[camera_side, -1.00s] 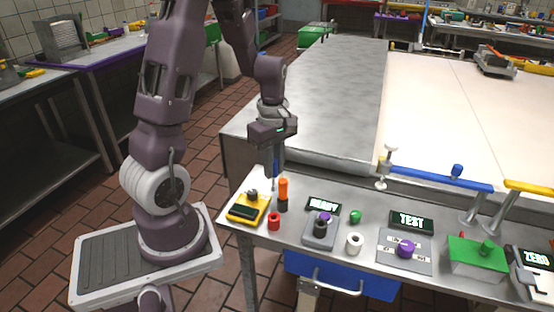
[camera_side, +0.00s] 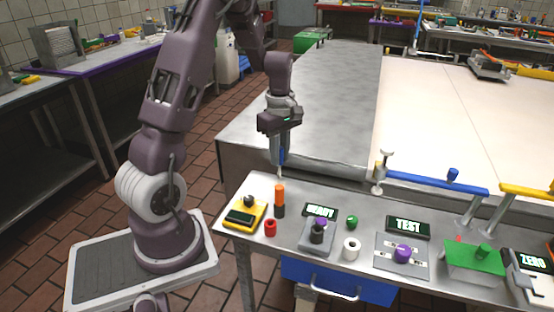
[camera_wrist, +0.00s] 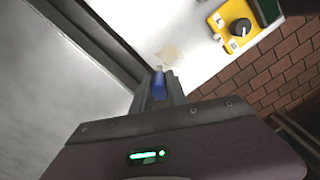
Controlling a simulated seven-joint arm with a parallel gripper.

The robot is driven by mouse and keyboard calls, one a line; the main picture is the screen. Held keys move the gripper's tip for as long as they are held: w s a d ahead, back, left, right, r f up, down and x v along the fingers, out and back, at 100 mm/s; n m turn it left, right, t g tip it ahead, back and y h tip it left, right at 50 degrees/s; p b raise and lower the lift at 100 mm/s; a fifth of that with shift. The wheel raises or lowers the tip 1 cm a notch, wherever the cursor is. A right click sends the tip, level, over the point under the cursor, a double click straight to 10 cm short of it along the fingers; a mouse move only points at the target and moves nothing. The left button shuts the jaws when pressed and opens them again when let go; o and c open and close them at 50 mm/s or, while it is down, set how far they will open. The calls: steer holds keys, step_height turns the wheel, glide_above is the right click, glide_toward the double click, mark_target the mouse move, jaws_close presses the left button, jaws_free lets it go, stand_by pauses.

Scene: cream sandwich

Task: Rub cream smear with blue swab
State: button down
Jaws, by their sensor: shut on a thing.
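My gripper (camera_side: 280,152) is shut on the blue swab (camera_side: 282,156) and holds it pointing down over the left back part of the metal bench. The swab also shows in the wrist view (camera_wrist: 158,86), its pale tip facing the bench top. A faint cream smear (camera_wrist: 170,54) lies on the pale bench top just beyond the tip in the wrist view. I cannot tell whether the tip touches the surface. The smear cannot be made out in the side view.
A yellow box with a dark knob (camera_side: 245,214) stands left of the swab. A purple-topped device (camera_side: 316,240) is to the right. A raised grey slab (camera_side: 325,100) lies behind.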

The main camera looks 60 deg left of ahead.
steer(key=shift+r, duration=3.85)
steer(key=shift+f, duration=0.15)
